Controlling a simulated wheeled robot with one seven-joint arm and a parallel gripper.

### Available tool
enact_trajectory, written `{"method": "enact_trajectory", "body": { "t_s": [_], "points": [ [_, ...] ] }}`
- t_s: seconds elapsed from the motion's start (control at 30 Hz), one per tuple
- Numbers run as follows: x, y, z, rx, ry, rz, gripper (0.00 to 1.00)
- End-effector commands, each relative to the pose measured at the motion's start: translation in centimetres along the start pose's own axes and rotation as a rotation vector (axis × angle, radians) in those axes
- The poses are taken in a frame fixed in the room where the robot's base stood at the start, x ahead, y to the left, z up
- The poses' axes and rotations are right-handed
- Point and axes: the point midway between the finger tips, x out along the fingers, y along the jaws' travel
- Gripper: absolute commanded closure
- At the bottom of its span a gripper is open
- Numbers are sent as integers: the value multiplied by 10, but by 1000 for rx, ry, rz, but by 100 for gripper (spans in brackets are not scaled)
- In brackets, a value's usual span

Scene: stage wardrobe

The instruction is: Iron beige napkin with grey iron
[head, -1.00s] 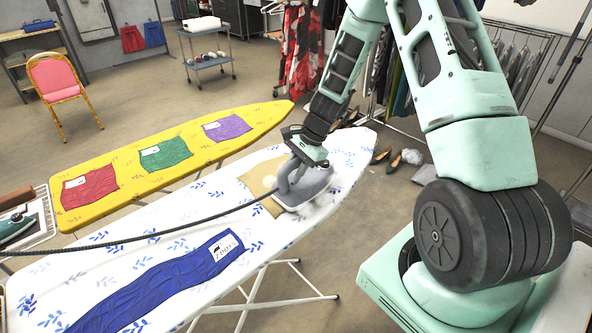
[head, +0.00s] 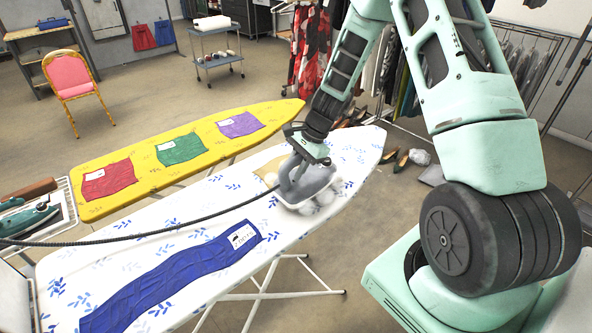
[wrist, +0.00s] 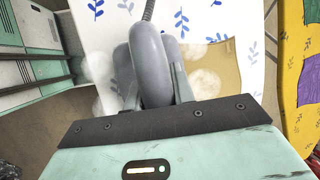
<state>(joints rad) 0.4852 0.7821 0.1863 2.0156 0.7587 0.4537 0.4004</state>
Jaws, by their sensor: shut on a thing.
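In the wrist view my fingers (wrist: 156,88) are shut around the iron's grey handle (wrist: 152,60). The beige napkin (head: 268,171) lies on the board, mostly hidden behind and under the iron. Part of it shows right of the iron in the wrist view (wrist: 226,68). White steam puffs surround the iron's base, so I cannot tell whether the soleplate touches the napkin.
The iron's dark cord (head: 150,232) runs left across the board. A long blue cloth (head: 175,280) with a white label lies at the near left. A yellow board (head: 130,200) with red, green and purple cloths stands behind. A green iron (head: 30,217) rests on a rack at left.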

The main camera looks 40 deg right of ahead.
Motion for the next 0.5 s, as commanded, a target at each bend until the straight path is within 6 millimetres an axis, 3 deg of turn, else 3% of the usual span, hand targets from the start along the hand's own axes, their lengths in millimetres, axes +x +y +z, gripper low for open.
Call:
{"method": "enact_trajectory", "body": {
  "t_s": [0.5],
  "points": [
    [-34, -12, 14, -4, -1, 0, 100]
  ]
}}
